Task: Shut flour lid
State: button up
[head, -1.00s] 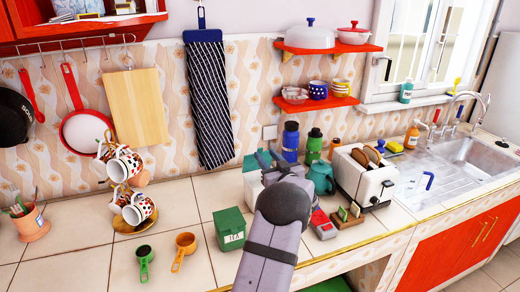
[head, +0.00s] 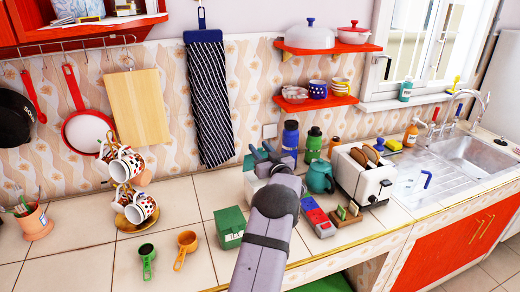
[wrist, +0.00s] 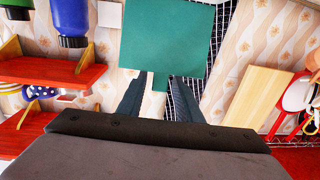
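The flour lid is a teal green square (wrist: 168,40) with a small tab, standing in front of my gripper in the wrist view. In the head view part of the green lid (head: 249,162) shows behind my gripper, above a white canister (head: 251,184) that the arm partly hides. My gripper (head: 263,153) is at the lid. Its fingers also show in the wrist view (wrist: 160,98), spread apart on either side of the tab, with gaps showing between them and it. The lid looks raised; its exact angle is hard to tell.
A green tea box (head: 230,228) stands left of the arm. A teal teapot (head: 320,178), a toaster (head: 363,175) and bottles (head: 290,137) stand to the right. A mug tree (head: 137,209) is at left. The front counter around the measuring cups (head: 187,241) has free room.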

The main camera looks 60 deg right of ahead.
grip_shut()
jog(key=shift+s+f+b, duration=0.1)
jog(key=shift+f+b, duration=0.05)
jog(key=shift+b, duration=0.3)
